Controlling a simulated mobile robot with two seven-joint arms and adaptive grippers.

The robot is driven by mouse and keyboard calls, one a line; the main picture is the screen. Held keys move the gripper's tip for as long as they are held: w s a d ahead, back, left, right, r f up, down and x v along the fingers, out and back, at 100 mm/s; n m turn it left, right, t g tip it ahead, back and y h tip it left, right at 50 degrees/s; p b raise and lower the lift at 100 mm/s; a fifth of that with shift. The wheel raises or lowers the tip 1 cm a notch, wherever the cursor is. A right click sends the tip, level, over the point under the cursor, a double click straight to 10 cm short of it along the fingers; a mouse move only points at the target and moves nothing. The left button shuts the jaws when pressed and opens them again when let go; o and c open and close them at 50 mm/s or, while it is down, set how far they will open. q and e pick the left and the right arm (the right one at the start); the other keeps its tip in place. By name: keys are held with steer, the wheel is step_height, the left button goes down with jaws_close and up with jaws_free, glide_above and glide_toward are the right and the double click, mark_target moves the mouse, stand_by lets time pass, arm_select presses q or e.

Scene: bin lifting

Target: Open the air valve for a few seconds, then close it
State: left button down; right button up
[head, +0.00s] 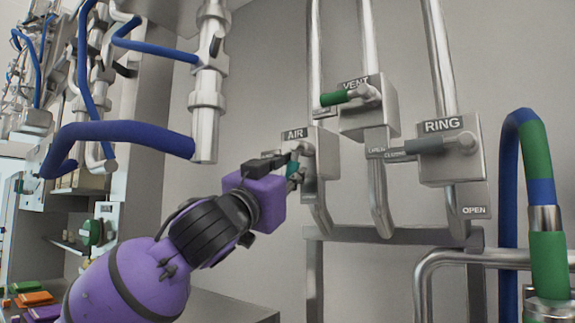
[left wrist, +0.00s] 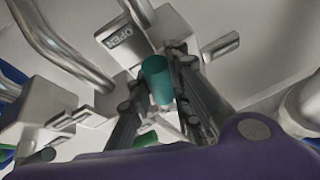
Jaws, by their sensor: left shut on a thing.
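The AIR valve (head: 320,155) is a grey metal box with a black AIR label on a pipe, left of the other valves in the head view. My left gripper (head: 292,170) is shut on its green handle (head: 294,164), which seems to hang downward from the pivot. Much of the handle is hidden by the fingers. In the left wrist view, the green handle (left wrist: 156,78) stands between the two dark fingers of the left gripper (left wrist: 165,105). An OPEN plate (left wrist: 118,37) shows above and left of it there. My right gripper is out of view.
The VENT valve (head: 368,118), with a green handle pointing left, and the RING valve (head: 450,165), with a dark handle pointing left, stand close on the right. A thick metal pipe (head: 207,110) and blue hoses (head: 120,135) are at left. A green-and-blue hose (head: 537,150) is at far right.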

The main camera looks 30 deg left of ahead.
arm_select(q)
steer(key=shift+s+d+r+n+y+p, duration=0.1)
steer(key=shift+d+n+y+p, duration=0.45)
steer(key=shift+n, duration=0.45)
steer(key=shift+d+n+y, duration=0.1)
steer(key=shift+n+y, duration=0.35)
steer(key=shift+n, duration=0.15)
steer(key=shift+f+n+g+p, duration=0.2)
steer(key=shift+n+g+p, duration=0.1)
steer(key=shift+n+p, duration=0.1)
steer(key=shift+d+f, duration=0.1)
steer(key=c, duration=1.6)
jaws_free()
